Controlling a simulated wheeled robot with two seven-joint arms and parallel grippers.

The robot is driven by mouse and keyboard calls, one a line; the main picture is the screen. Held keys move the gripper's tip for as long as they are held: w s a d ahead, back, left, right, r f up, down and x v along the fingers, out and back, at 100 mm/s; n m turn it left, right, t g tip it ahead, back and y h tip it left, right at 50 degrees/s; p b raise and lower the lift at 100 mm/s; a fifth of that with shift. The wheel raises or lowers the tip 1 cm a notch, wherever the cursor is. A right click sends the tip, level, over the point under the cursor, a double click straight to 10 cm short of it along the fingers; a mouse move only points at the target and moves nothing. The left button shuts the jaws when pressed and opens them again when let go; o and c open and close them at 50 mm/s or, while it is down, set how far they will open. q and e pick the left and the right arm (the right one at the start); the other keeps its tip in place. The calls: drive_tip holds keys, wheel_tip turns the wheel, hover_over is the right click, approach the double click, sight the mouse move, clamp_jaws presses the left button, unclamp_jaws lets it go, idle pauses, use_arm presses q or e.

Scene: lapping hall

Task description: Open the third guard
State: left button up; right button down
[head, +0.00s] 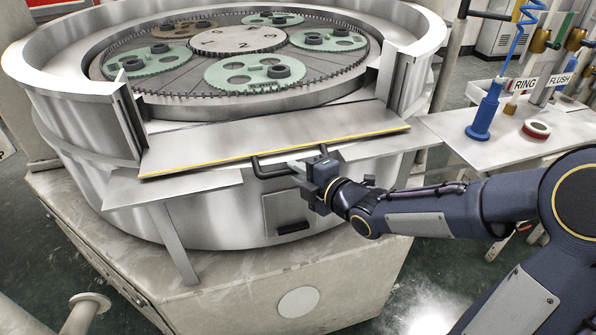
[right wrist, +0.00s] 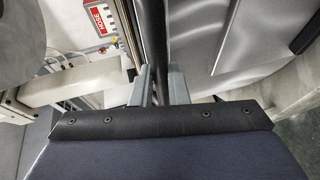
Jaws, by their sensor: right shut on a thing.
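The guard (head: 215,145) is a grey metal panel with a yellow edge, at the front gap in the machine's round wall. It lies folded outward, close to flat, in the head view. Its black bar handle (head: 262,171) sticks out from the front edge. My right gripper (head: 298,167) is shut on this handle near its right end. In the right wrist view the dark handle bar (right wrist: 158,45) runs between the two grey fingers (right wrist: 160,88). My left gripper is not in view. I cannot tell the guard's number from any marking.
Behind the guard, several green gear-like carriers (head: 255,72) sit on the round lapping plate inside the toothed ring. Wall ends (head: 408,75) stand at both sides of the gap.

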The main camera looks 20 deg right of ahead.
drive_tip(key=shift+m+g, duration=0.3)
drive_tip(key=shift+g, duration=0.6)
wheel_tip(320, 180, up, 4)
drive_tip(key=p, duration=0.5)
drive_tip(key=shift+r, duration=0.2)
drive_tip(key=c, duration=1.4)
unclamp_jaws()
drive_tip(key=shift+f, duration=0.1)
drive_tip(key=shift+d, duration=0.1)
drive_tip(key=p+v, duration=0.2)
drive_tip(key=v, duration=0.5)
drive_tip(key=shift+s, duration=0.35)
